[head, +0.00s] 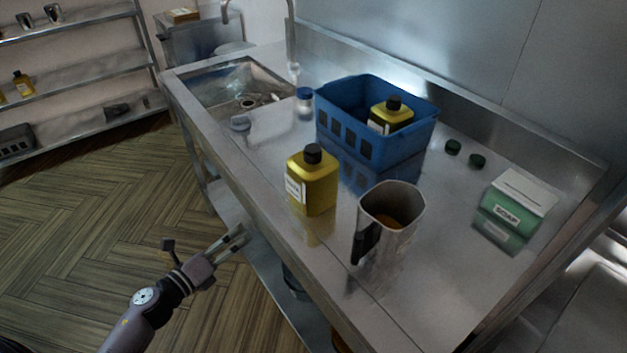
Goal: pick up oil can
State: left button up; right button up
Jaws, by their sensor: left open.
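A yellow oil can (314,184) with a black cap and a white label stands upright on the steel counter (262,165), near its front edge. A second yellow can (391,117) with a black cap stands inside the blue crate (372,152). My left gripper (239,236) is open and empty. It is in front of the counter, left of and lower in the picture than the nearer can, and apart from it. My right gripper does not show.
A metal jug (388,222) with a black handle stands right of the nearer can. A sink (238,88) is at the far left end. Shelves (70,68) stand at the left wall.

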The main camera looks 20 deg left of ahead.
aim_at(295, 182)
pick_arm(q)
jog(key=s+d+r+m+g+h, duration=0.1)
jog(key=d+r+m+h, duration=0.2)
jog(key=r+m, duration=0.35)
jog(key=s+d+r+m+h, duration=0.1)
jog(key=d+r+m+h, duration=0.1)
jog(key=d+r+m, duration=0.35)
jog(key=shift+m, duration=0.6)
jog(key=w+d+r+p, duration=0.1)
jog(key=w, duration=0.2)
jog(key=w+d+p, duration=0.2)
jog(key=w, duration=0.1)
jog(key=w+d+r+p, duration=0.1)
jog(key=w, duration=0.2)
jog(key=shift+w+d+r+p, duration=0.25)
jog(key=shift+d+r+p, duration=0.05)
jog(key=shift+d, duration=0.05)
jog(key=p+x, duration=0.2)
jog(key=x, duration=0.3)
jog(key=shift+w+d, duration=0.15)
jog(key=shift+w+d+f, duration=0.1)
jog(key=shift+f, duration=0.05)
jog(key=shift+c, duration=0.5)
jog(key=c, duration=1.4)
